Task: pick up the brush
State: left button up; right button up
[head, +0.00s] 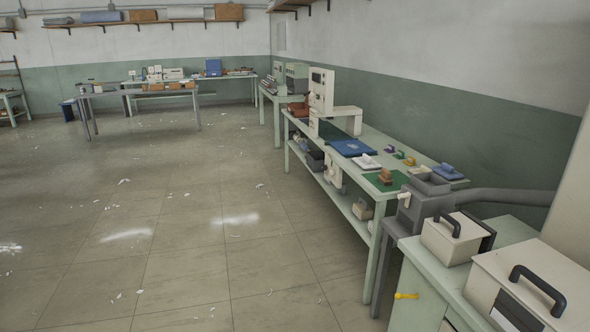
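I cannot single out a brush with certainty at this distance. Several small block-like items with raised tops lie on the long workbench (344,131) along the right wall: a white one (366,162), a brown one (385,176) on a green mat, a purple one (389,149), an orange one (409,160) and a blue one (448,170). Any of them could be a brush, but they are too small to tell. Neither of my grippers shows in the head view.
A grey machine (425,200) with a thick pipe stands at the bench's near end. Closer are a cabinet (430,295) and boxes with black handles (455,236). Another table (140,94) stands at the back. The tiled floor (180,225) is open, with scattered white scraps.

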aim_at(385, 179)
jog(key=i+z, duration=0.15)
jog(key=i, duration=0.45)
jog(key=i+j+z, duration=0.1)
jog(key=i, duration=0.55)
jog(key=i+j+z, duration=0.15)
jog(key=i, duration=0.45)
jog(key=j, duration=0.1)
